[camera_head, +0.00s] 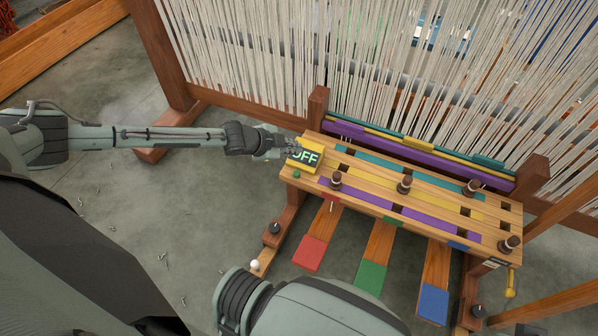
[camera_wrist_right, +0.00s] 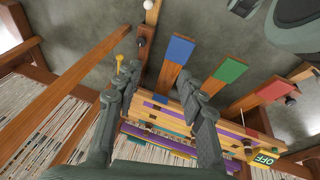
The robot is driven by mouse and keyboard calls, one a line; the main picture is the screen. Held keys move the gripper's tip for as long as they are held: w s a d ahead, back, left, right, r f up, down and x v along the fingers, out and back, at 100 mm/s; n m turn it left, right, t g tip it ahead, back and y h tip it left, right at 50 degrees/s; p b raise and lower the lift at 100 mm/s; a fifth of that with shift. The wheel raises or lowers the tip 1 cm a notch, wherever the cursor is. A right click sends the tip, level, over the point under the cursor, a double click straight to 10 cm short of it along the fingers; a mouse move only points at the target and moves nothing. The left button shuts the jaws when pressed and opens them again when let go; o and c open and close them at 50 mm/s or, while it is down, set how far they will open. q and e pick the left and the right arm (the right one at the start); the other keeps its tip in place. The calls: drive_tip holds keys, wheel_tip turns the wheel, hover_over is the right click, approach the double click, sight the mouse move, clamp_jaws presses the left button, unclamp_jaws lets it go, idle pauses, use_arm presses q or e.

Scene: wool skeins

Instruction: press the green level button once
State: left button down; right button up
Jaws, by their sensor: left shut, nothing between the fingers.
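The small green button (camera_head: 296,173) sits on the left end of the wooden loom panel (camera_head: 440,183), just below a yellow-framed display (camera_head: 304,155) that reads OFF. My left gripper (camera_head: 287,147) is shut and empty, with its tips at the display's upper left edge. It is above the green button in the picture, apart from it; whether the tips touch the display frame I cannot tell. My right gripper (camera_wrist_right: 165,80) shows in the right wrist view, its fingers apart and nothing between them. The display also shows in that view (camera_wrist_right: 264,158), but I cannot make out the green button there.
Dark pegs (camera_head: 404,185) stand in the panel's slots. Red (camera_head: 311,253), green (camera_head: 370,277) and blue (camera_head: 433,304) pedals extend in front. Warp threads (camera_head: 350,60) rise behind. A wooden post (camera_head: 317,105) stands near my left gripper. The floor to the left is mostly open.

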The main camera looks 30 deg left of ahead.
sight(295, 175)
use_arm(q)
wheel_tip(295, 175, down, 4)
drive_tip(key=b, duration=0.4)
drive_tip(key=shift+r, duration=0.25)
drive_tip(key=shift+f+b, duration=0.6)
drive_tip(key=shift+b, duration=0.05)
use_arm(e)
drive_tip(key=w+a+r+n+t+y, duration=0.2)
drive_tip(key=w+a+r+t+y, duration=0.2)
drive_tip(key=w+a+r+t, duration=0.65)
use_arm(q)
drive_tip(key=shift+f+b, duration=0.7)
drive_tip(key=shift+b, duration=0.1)
wheel_tip(295, 175, down, 2)
drive_tip(key=shift+f+b, duration=0.15)
drive_tip(key=shift+b, duration=0.5)
drive_tip(key=shift+f, duration=0.2)
use_arm(e)
drive_tip(key=a+r+t+y, duration=0.2)
drive_tip(key=a+r+t, duration=0.1)
drive_tip(key=r, duration=0.5)
drive_tip(key=a+r+t+y, duration=0.3)
drive_tip(key=a+r, duration=0.3)
drive_tip(key=r, duration=0.3)
drive_tip(key=shift+w+r, duration=0.15)
drive_tip(key=shift+w, duration=0.3)
use_arm(q)
drive_tip(key=shift+f, duration=0.1)
